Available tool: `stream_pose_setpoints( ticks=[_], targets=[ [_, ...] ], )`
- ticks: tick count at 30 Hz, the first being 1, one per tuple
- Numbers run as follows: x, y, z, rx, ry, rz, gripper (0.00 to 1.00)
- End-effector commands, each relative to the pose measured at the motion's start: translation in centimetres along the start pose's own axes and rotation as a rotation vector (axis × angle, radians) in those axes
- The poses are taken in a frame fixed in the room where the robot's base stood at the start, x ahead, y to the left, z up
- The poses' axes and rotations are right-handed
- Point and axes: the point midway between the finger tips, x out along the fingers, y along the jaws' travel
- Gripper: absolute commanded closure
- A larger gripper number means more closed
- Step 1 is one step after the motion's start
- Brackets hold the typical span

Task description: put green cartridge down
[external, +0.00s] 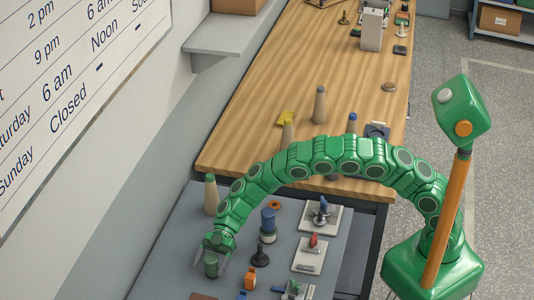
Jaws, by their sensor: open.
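The green cartridge (211,268) is a small dark green cylinder. It stands upright on the grey-blue table (175,262) at the lower left of the external view. My gripper (211,258) points down over it with open jaws. The fingers are around or right beside the cartridge; I cannot tell whether they touch it. The gripper hides part of the cartridge's top.
A cone bobbin with a green tip (211,196) stands behind my gripper. A blue cylinder (268,222), a black plunger-like piece (259,256) and an orange piece (250,279) stand to the right. Clamps on white plates (308,258) lie farther right. A wooden table (270,90) adjoins behind.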

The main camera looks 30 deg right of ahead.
Motion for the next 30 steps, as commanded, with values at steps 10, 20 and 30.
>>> stream_pose_setpoints(
  ticks=[10,20,30],
  targets=[
    [-4.7,0.1,0.1,0.001,-0.002,0.005,0.17],
    [-9.5,0.1,0.1,0.0,0.0,0.004,0.17],
    [-11.8,0.0,0.1,0.001,-0.001,0.002,0.17]
  ],
)
